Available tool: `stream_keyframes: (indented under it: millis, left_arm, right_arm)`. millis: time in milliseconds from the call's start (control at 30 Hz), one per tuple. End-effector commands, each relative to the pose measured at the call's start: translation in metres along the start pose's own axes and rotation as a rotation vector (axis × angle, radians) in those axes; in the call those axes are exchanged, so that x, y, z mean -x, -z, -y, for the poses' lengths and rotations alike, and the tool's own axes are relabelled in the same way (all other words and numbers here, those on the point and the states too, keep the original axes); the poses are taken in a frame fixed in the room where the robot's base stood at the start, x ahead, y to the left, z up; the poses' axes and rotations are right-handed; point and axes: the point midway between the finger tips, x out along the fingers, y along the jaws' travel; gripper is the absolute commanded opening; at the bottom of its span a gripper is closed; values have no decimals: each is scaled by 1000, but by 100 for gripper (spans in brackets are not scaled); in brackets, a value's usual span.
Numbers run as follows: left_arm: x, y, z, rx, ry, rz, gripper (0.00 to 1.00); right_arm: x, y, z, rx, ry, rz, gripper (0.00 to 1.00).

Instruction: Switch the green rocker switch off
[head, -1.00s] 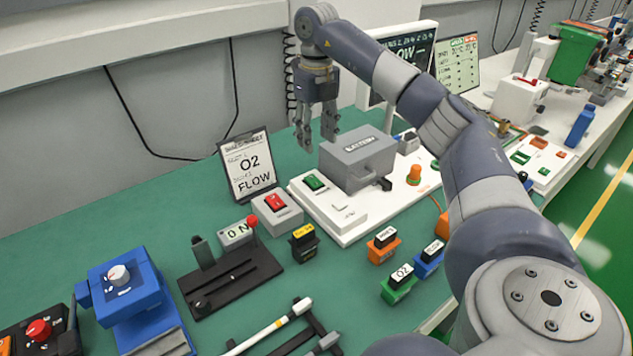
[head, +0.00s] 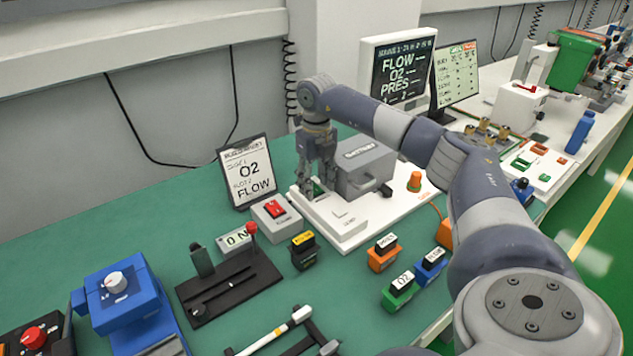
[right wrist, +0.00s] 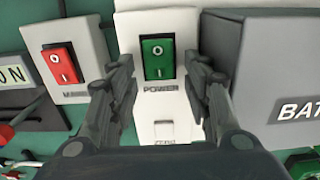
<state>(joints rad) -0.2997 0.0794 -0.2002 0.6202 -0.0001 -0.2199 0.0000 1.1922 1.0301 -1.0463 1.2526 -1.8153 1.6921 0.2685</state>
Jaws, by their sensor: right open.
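The green rocker switch (right wrist: 157,58) sits on a white panel above the word POWER and carries 0 and 1 marks. In the right wrist view it lies ahead of and between the fingers of my right gripper (right wrist: 164,82). That gripper is open and empty. In the head view my right gripper (head: 318,188) points down at the left end of the white panel (head: 350,235) and hides most of the green switch. I cannot tell whether the fingers touch it. My left gripper is not in view.
A grey battery box (head: 365,168) stands close right of the gripper. A red rocker switch (head: 274,208) on its own box is close left. A sign (head: 247,172) stands behind it. Green, blue and orange blocks lie in front, with a black lever unit (head: 225,285) at left.

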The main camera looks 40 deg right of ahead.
Motion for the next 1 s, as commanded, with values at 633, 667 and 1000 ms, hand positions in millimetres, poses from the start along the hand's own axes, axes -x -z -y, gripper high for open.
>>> stream_keyframes:
  millis: [633,667,1000]
  left_arm:
    - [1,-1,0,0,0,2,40]
    - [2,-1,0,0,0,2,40]
    - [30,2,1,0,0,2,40]
  right_arm:
    - [-1,0,0,0,0,-3,1]
    - [-1,0,0,0,0,-6,1]
    - [3,-6,0,-2,1,-135,1]
